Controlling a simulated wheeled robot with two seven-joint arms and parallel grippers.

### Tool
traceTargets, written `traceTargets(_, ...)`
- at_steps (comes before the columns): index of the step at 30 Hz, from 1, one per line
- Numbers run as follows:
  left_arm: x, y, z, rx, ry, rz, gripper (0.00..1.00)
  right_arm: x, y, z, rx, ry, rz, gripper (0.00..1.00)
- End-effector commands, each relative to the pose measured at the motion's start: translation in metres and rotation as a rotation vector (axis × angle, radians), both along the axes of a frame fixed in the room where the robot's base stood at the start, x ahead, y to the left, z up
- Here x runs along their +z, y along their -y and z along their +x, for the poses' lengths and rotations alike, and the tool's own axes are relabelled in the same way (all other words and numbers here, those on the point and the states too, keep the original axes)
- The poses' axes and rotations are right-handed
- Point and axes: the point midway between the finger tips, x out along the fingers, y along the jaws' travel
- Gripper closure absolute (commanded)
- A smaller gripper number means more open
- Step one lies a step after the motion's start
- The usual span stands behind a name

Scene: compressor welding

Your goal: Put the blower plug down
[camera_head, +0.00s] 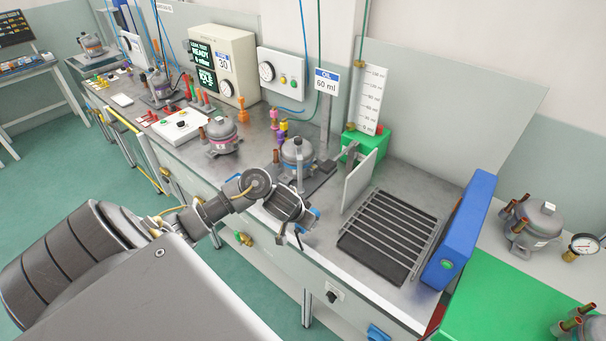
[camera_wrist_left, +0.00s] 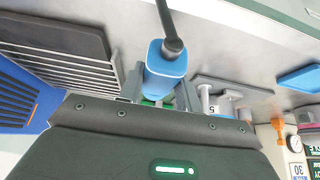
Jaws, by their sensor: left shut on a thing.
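The blower plug (camera_wrist_left: 166,62) is a blue block with a black stem or hose running from it toward the top of the left wrist view. My left gripper (camera_wrist_left: 160,92) is shut on it, with a grey finger on each side. In the head view my left gripper (camera_head: 297,218) is over the front edge of the bench, in front of a grey compressor and left of the slotted grate. A little blue of the plug (camera_head: 316,212) shows beside the fingers there; the rest is hidden. I cannot tell the gap between plug and bench. My right gripper is not in view.
The grey compressor (camera_head: 298,154) stands behind the gripper near the oil sign (camera_head: 326,82). The slotted grate (camera_head: 388,235), an upright pale plate (camera_head: 358,182) and a blue box (camera_head: 460,232) are to the right. Another compressor (camera_head: 222,136) stands left.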

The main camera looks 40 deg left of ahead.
Motion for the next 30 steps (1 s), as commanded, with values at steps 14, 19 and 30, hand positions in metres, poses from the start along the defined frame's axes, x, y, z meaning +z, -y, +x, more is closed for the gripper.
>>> traceTargets(14,-0.032,-0.023,0.012,0.002,0.001,0.001,1.00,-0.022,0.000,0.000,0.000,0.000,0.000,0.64)
traceTargets(19,-0.054,-0.021,0.011,0.000,0.001,-0.001,1.00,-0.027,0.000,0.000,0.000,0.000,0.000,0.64)
traceTargets(30,-0.058,-0.021,0.012,-0.001,0.003,0.000,1.00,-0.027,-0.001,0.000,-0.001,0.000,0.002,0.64)
